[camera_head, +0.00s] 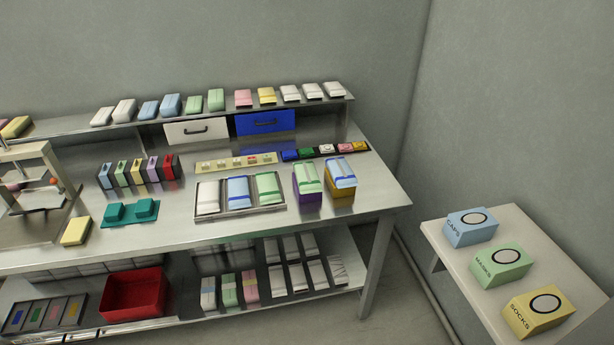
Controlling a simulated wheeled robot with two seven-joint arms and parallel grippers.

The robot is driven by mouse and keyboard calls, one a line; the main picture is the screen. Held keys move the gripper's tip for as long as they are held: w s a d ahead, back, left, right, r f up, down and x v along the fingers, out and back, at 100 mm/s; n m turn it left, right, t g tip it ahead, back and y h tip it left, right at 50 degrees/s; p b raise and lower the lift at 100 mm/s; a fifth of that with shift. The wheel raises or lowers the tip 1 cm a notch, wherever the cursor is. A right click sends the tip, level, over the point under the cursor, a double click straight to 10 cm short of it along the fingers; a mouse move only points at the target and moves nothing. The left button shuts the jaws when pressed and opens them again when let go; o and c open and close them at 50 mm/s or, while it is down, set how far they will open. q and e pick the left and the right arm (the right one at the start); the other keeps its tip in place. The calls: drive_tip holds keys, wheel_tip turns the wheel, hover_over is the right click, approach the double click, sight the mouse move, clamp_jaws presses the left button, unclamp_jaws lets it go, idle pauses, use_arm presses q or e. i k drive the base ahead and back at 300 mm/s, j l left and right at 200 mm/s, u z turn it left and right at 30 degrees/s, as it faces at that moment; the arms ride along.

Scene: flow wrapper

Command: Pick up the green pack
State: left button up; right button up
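Several green packs show in the head view. A green and white pack (268,188) lies at the right end of a metal tray (240,213) on the workbench, beside a blue pack (238,191) and a white pack (208,197). Another green pack (307,178) sits on top of a purple box (307,202) right of the tray. Two pale green packs (216,100) stand on the upper shelf. A green-topped pack (229,290) stands on the lower shelf. Which one is meant I cannot tell. Neither of my grippers is in view.
A blue-topped pack (340,172) sits on an orange-brown box right of the purple box. A yellow block (76,231), teal blocks (130,212) and a press (35,170) occupy the bench's left. A side table (470,270) holds boxes marked caps, masks and socks. The bench's right front corner is clear.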

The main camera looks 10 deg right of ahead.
sight(307, 178)
drive_tip(key=j+z, duration=0.15)
drive_tip(key=j, duration=0.35)
drive_tip(key=k+j+z, duration=0.2)
drive_tip(key=j, duration=0.3)
drive_tip(key=j+z, duration=0.15)
drive_tip(key=j, duration=0.35)
drive_tip(key=k+j+z, duration=0.15)
drive_tip(key=j, duration=0.35)
drive_tip(key=i, duration=0.05)
